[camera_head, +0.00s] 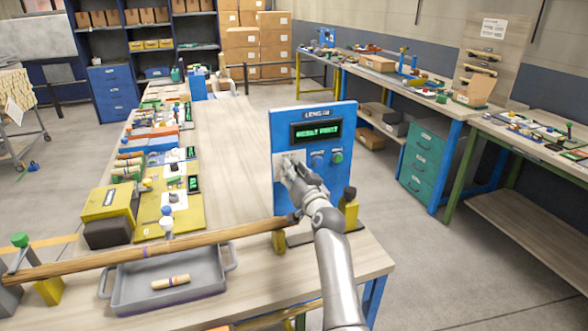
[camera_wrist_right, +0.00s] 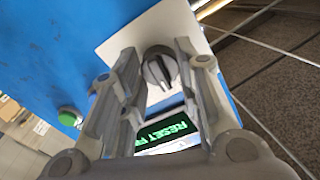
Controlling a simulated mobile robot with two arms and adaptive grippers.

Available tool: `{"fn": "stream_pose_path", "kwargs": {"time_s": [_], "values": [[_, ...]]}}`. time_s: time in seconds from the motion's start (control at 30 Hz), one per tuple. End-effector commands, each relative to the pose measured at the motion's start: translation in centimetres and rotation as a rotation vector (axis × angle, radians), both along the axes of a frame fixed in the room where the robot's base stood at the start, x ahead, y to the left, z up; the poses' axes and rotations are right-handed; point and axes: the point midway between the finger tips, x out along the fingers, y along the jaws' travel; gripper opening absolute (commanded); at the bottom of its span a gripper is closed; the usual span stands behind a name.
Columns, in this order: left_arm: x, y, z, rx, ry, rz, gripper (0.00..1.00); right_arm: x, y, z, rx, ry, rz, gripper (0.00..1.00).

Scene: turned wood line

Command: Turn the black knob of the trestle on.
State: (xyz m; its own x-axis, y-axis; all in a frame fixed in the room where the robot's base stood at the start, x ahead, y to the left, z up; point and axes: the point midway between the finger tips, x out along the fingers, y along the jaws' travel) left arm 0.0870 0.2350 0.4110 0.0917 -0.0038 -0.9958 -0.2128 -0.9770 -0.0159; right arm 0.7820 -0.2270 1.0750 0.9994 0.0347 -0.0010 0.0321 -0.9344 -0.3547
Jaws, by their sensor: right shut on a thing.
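The trestle's blue upright panel (camera_head: 285,130) carries a label reading LENGTH and a display (camera_head: 316,131) with green letters, apparently RESET POINT. My right gripper (camera_head: 291,168) is at the white plate on the panel's left side, and it hides the black knob in the head view. In the right wrist view the black knob (camera_wrist_right: 160,67) sits on the white plate (camera_wrist_right: 128,42) between the two fingers, and the right gripper (camera_wrist_right: 158,60) is shut on it. The knob's raised grip looks slightly tilted in that view. My left gripper is not in view.
A blue button (camera_head: 317,160) and a green button (camera_head: 337,156) sit right of the gripper. A long wooden rod (camera_head: 180,245) lies across the front of the table, above a grey tray (camera_head: 215,280). Yellow boards with parts line the table's left side.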

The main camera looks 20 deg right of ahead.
Motion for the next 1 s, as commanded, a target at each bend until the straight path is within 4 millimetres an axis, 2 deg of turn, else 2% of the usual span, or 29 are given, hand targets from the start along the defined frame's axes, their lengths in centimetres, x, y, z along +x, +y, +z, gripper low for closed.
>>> {"fn": "stream_pose_path", "kwargs": {"time_s": [0.4,1.0], "values": [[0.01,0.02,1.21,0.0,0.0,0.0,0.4,0.0,-0.07,0.13,0.227,0.006,-0.001,0.06],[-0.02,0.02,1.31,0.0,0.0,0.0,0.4,0.01,-0.11,0.1,0.27,0.007,-0.001,0.06]]}}
